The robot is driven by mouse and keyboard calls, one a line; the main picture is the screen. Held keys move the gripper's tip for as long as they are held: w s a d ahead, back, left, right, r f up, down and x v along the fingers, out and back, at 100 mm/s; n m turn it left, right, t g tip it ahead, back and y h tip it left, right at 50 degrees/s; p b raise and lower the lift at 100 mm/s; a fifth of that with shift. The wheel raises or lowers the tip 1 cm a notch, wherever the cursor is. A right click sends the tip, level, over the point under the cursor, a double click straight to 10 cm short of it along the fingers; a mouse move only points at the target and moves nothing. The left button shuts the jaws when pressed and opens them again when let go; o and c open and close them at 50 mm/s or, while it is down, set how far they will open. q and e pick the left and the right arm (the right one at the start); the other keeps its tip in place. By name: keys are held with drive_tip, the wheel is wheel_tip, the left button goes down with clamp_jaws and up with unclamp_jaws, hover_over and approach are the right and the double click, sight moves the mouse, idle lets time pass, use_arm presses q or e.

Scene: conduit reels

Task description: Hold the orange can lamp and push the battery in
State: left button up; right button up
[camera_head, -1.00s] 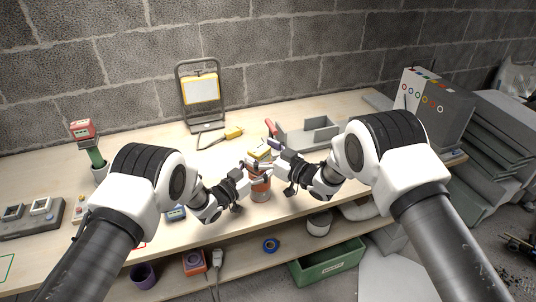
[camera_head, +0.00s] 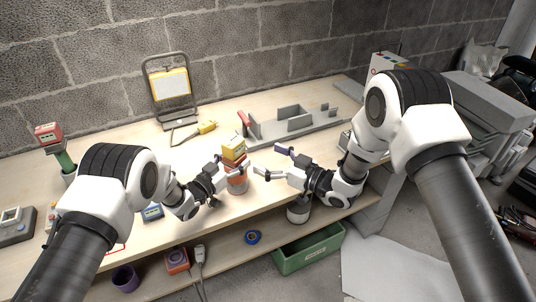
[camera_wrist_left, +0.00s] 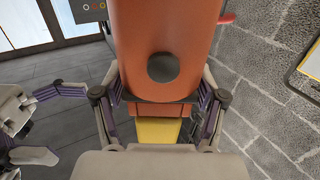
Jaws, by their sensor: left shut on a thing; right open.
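A grey divided tray (camera_head: 290,128) lies behind my right gripper. A work light (camera_head: 171,85) stands at the back, with a yellow plug-like piece (camera_head: 207,127) before it. A green crate (camera_head: 308,250) and blue tape (camera_head: 253,237) are below the table top.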

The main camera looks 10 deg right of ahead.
use_arm(q)
drive_tip(key=o, duration=1.5)
